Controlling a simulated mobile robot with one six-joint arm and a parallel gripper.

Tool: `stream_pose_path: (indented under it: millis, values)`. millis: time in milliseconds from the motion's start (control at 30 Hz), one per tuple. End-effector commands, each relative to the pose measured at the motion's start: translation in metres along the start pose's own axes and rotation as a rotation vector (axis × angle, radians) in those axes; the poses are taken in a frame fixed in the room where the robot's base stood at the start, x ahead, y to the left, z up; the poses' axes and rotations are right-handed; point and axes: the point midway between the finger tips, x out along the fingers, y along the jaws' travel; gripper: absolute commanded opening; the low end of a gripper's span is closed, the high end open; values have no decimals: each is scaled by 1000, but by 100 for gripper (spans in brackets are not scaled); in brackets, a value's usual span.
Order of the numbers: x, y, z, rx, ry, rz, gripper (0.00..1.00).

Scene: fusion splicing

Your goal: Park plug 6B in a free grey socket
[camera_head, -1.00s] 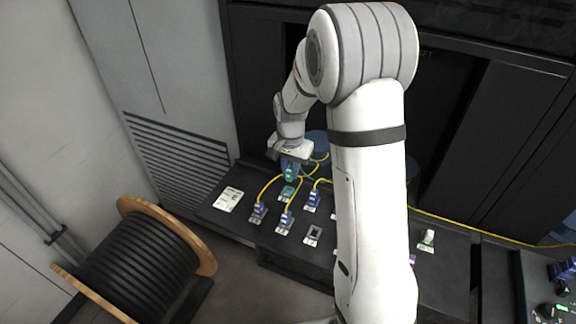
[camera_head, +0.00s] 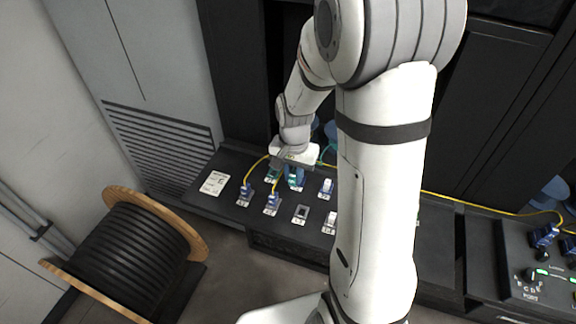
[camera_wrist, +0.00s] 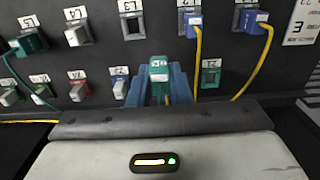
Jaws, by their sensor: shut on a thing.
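My gripper (camera_wrist: 160,85) shows blue fingers in the wrist view, shut on a green plug (camera_wrist: 159,67) with a white label too small to read surely. In the head view my gripper (camera_head: 294,178) is over the far row of the black panel, and it hides the spot beneath it. I cannot tell whether the held plug touches anything there. An empty grey socket (camera_wrist: 131,27) shows in the wrist view, in the other row; it also shows in the head view (camera_head: 301,213). A green socket (camera_wrist: 210,75) is just right of my gripper.
Two blue plugs (camera_wrist: 194,25) (camera_wrist: 255,22) with yellow cables sit in the upper row of the wrist view. A teal plug (camera_wrist: 28,43) with its cable is at the left. Several white-fronted sockets (camera_wrist: 77,92) are left of my gripper. A cable drum (camera_head: 128,248) stands on the floor.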

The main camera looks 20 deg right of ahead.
Motion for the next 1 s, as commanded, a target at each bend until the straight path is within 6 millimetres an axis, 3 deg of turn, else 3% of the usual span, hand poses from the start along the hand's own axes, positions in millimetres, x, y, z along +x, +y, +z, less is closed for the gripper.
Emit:
stream_pose_path:
  millis: [467, 1000]
  values:
    - [0, 38, 31, 1, 1, 0, 0]
    - [52, 38, 32, 0, -2, 1, 0]
